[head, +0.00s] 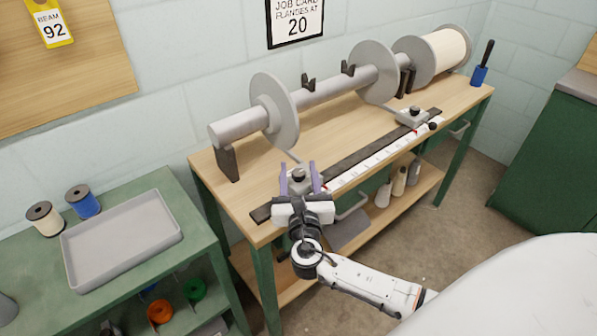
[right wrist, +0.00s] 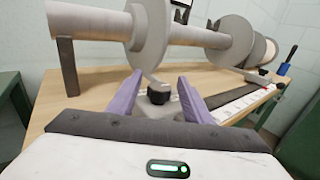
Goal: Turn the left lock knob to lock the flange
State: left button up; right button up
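The left lock knob (head: 298,174) is a small dark knob on a grey block (head: 300,187) on the dark rail at the bench's front left. It also shows in the right wrist view (right wrist: 158,94). My right gripper (head: 298,168) is open. Its two purple fingers stand on either side of the knob and block, with visible gaps to the knob in the wrist view. A thin arm links the block toward the left grey flange (head: 271,112), a disc on the horizontal beam (head: 325,92). My left gripper is not in view.
A ruler strip (head: 375,160) runs along the rail (head: 262,214) to a second block with a dark knob (head: 413,112). A grey tray (head: 120,240) lies on the green cart.

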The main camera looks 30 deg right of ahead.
jog(key=v, duration=1)
jog(key=shift+s, duration=0.15)
dwell(0.4)
jog(key=s+d+f+m+g+y, duration=0.2)
jog(key=s+f+m+g, duration=0.75)
jog(key=m, duration=0.65)
jog(key=s+a+r+m+g+y, duration=0.1)
jog(key=s+a+m+g+y, duration=0.2)
jog(key=s+a+m+y, duration=0.75)
jog(key=a+f+t, duration=0.2)
jog(key=f, duration=0.4)
jog(key=w+a+f+m+t+h, duration=0.1)
jog(key=f+t, duration=0.2)
jog(key=f, duration=0.3)
jog(key=shift+w+a+f, duration=0.25)
jog(key=shift+a, duration=0.15)
